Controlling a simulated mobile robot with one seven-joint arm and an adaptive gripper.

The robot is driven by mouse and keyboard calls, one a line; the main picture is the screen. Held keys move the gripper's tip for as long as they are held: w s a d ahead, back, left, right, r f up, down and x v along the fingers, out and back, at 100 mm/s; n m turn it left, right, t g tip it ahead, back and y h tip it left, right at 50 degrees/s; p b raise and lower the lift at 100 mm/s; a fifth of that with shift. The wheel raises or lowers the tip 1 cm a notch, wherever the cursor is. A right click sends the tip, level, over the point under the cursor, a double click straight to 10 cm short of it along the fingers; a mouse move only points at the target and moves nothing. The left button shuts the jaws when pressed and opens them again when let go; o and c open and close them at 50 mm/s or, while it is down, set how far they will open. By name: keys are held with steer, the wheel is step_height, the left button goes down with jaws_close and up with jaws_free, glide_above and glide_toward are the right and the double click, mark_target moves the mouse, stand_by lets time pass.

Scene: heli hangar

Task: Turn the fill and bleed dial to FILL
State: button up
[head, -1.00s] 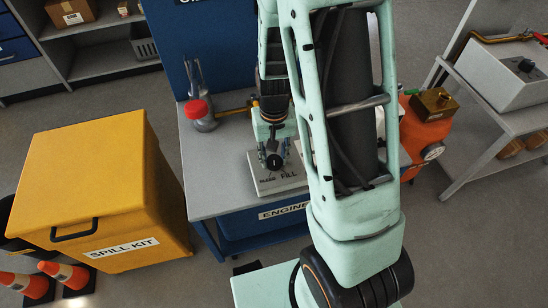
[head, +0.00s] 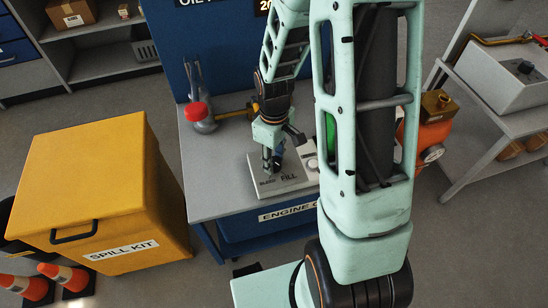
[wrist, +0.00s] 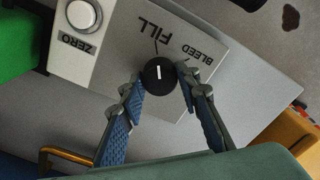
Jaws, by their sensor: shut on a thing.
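The black fill and bleed dial (wrist: 158,75) sits on a grey panel (wrist: 225,75), with a white pointer line on its face. In the wrist view the pointer runs nearly straight up, roughly in line with the tick at the FILL label (wrist: 155,32). The BLEED label (wrist: 199,56) is to the upper right of the dial. My gripper (wrist: 160,74) has one blue-padded finger on each side of the dial and is shut on it. In the head view my gripper (head: 273,163) is down at the panel and largely hides the dial.
A white round button (wrist: 82,15) marked ZERO is close by on a neighbouring unit. A yellow spill kit box (head: 95,180) is left of the bench; an orange tank (head: 432,135) is at right.

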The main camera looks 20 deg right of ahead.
steer(key=shift+n, duration=0.4)
steer(key=o, duration=1.2)
steer(key=shift+c, duration=0.2)
steer(key=shift+r, duration=0.1)
step_height(320, 180, up, 12)
